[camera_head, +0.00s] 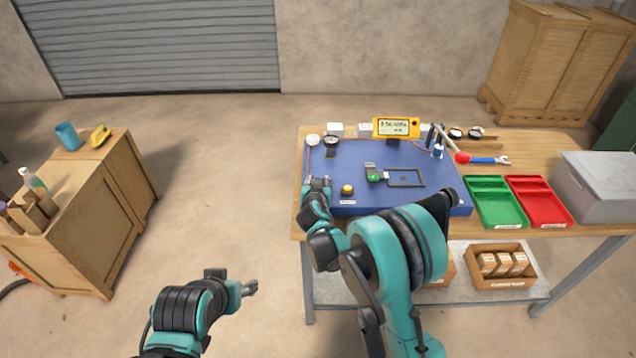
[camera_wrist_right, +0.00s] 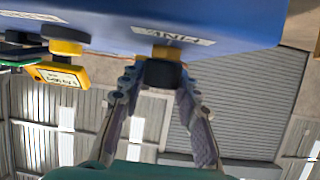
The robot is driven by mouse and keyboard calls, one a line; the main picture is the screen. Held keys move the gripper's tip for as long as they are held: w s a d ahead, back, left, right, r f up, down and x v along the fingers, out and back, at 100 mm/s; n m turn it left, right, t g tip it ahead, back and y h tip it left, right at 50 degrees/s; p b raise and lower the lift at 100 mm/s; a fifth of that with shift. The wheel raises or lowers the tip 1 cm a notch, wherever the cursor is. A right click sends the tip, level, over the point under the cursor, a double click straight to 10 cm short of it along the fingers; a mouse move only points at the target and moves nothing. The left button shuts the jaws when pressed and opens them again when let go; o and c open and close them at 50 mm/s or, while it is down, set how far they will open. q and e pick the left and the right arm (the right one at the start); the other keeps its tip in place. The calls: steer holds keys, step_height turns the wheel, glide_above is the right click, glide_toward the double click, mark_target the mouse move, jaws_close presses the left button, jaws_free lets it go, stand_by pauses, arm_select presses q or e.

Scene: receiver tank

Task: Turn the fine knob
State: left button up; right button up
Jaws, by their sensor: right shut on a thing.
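The fine knob (camera_wrist_right: 163,73) is a black cap on a yellow collar, on the blue panel (camera_wrist_right: 215,20) beside a white label in the right wrist view. My right gripper (camera_wrist_right: 160,82) is shut on it, with one finger on each side of the cap. In the head view my right gripper (camera_head: 318,186) is at the panel's front left corner and hides the knob. A yellow meter (camera_head: 396,127) stands at the back of the blue panel (camera_head: 440,198); its digits are hard to read. My left gripper (camera_head: 250,287) is over the floor, away from the bench; its jaws are too small to judge.
Another yellow knob (camera_head: 347,189) is close to the right of my right gripper. A black-framed plate (camera_head: 405,178) and a gauge (camera_head: 330,142) are on the panel. Green (camera_head: 497,203) and red (camera_head: 539,202) trays and a grey box (camera_head: 598,187) stand to the right.

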steer(key=m+h, duration=0.3)
steer(key=shift+a+m+g+h, duration=0.15)
steer(key=shift+m+g+h, duration=0.15)
steer(key=shift+g+h, duration=0.1)
steer(key=m+g+h, duration=0.2)
steer(key=m+h, duration=0.1)
steer(key=shift+m+h, duration=0.3)
steer(key=shift+h, duration=0.1)
steer(key=m+g+h, duration=0.2)
steer(key=m+g, duration=0.1)
steer(key=m+g+h, duration=0.2)
steer(key=shift+s+m+g+p, duration=0.1)
steer(key=shift+m+g+p, duration=0.2)
steer(key=shift+m+g, duration=0.1)
steer(key=shift+f, duration=0.1)
steer(key=o, duration=1.2)
steer(key=shift+d, duration=0.2)
steer(key=shift+c, duration=0.2)
steer(key=v, duration=0.7)
steer(key=shift+a, duration=0.3)
